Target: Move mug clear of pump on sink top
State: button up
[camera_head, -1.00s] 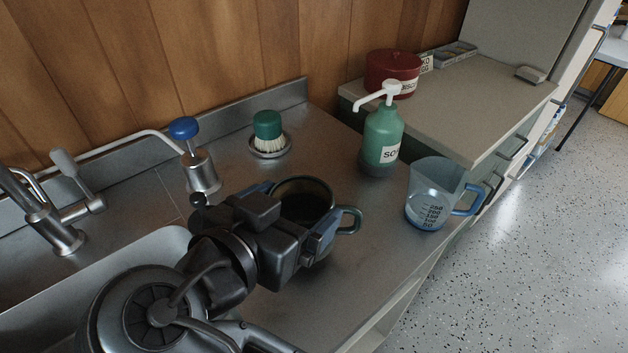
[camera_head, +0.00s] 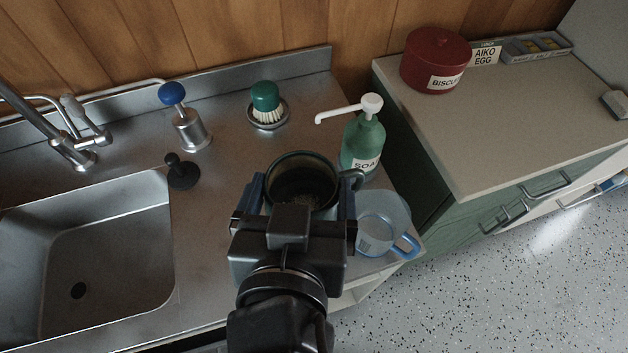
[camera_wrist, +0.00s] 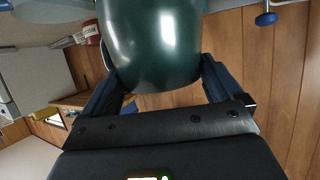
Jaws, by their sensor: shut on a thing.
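The dark green mug (camera_head: 303,178) is between the fingers of my gripper (camera_head: 300,198), which is shut on it. It fills the upper middle of the wrist view (camera_wrist: 150,45). Its handle points right, close to the green soap bottle (camera_head: 362,146) with a white pump top; I cannot tell whether they touch. A steel pump (camera_head: 190,132) with a blue knob stands well to the left, clearly apart from the mug. The mug's underside is hidden in the head view, so I cannot tell whether it rests on the sink top (camera_head: 225,165).
A clear measuring jug (camera_head: 376,222) stands right of my gripper, near the sink top's edge. A green-topped brush (camera_head: 266,102) sits in a dish behind. A black plunger-like stopper (camera_head: 183,172) stands beside the basin (camera_head: 95,250). A red biscuit tin (camera_head: 436,60) is on the cabinet.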

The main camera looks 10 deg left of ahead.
jog(key=a+f+b, duration=0.3)
jog(key=w+a+f+b, duration=0.1)
jog(key=a+f+b, duration=0.2)
jog(key=a+f, duration=0.1)
jog(key=a+f+b, duration=0.3)
jog(key=a+f, duration=0.1)
jog(key=shift+w+a+f, duration=0.1)
jog(key=shift+w+a, duration=0.05)
jog(key=shift+w, duration=0.25)
jog(key=o, duration=1.5)
jog(key=shift+c, duration=0.2)
